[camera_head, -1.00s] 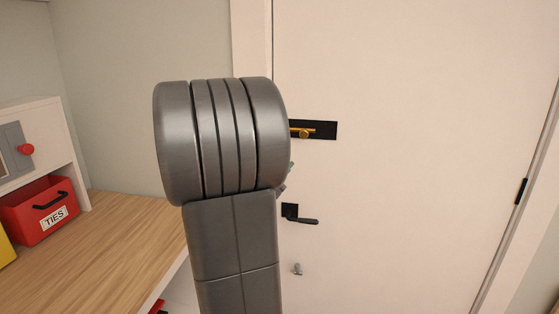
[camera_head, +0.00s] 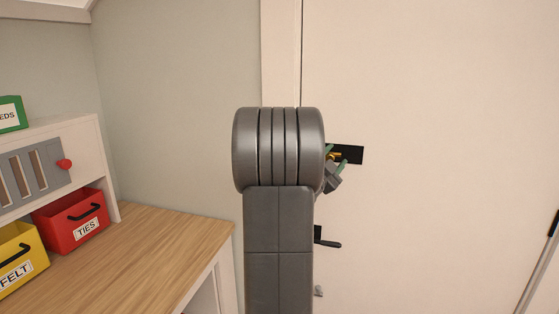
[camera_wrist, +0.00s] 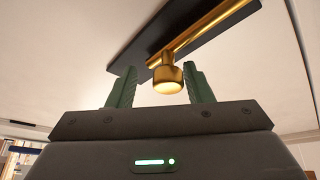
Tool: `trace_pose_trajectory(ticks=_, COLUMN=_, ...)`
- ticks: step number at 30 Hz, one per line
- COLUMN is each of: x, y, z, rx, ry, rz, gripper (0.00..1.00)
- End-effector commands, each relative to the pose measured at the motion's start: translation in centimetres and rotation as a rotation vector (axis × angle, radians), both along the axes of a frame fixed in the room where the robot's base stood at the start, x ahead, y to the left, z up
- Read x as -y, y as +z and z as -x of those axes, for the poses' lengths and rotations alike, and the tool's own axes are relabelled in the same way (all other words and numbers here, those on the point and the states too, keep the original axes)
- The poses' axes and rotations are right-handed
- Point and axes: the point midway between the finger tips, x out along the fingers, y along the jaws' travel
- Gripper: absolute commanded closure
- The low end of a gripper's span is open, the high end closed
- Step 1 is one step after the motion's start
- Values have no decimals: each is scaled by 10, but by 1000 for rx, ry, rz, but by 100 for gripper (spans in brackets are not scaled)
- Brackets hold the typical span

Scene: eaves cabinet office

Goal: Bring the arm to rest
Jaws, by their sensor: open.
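My gripper (camera_wrist: 160,90) is open in the wrist view, its two green fingers standing apart. A brass knob on a brass bolt (camera_wrist: 169,76) shows between and beyond the fingertips; I cannot tell whether they touch it. The bolt sits on a black plate (camera_wrist: 150,42) on a pale door (camera_head: 430,120). In the head view my gripper (camera_head: 335,165) is partly hidden behind my grey arm, in front of the black plate (camera_head: 352,154). The arm stands raised in the middle of the view.
A black door handle (camera_head: 328,243) is below the plate. At left, a wooden worktop (camera_head: 150,255) holds a red TIES bin (camera_head: 75,218) and a yellow FELT bin (camera_head: 20,260). A grey shutter with a red knob (camera_head: 64,164) and a green box (camera_head: 12,114) are above.

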Motion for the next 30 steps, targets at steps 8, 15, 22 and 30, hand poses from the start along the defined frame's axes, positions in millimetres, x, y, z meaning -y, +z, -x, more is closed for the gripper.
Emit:
trace_pose_trajectory(ticks=8, x=21, y=0, z=7, rx=1, ry=0, rz=-1, gripper=54)
trace_pose_trajectory(ticks=15, x=22, y=-1, z=7, rx=1, ry=0, rz=-1, gripper=54)
trace_pose_trajectory(ticks=22, x=14, y=-1, z=5, rx=0, ry=3, rz=1, gripper=54)
trace_pose_trajectory(ticks=30, x=-25, y=-6, z=7, rx=-2, ry=4, rz=-1, gripper=54)
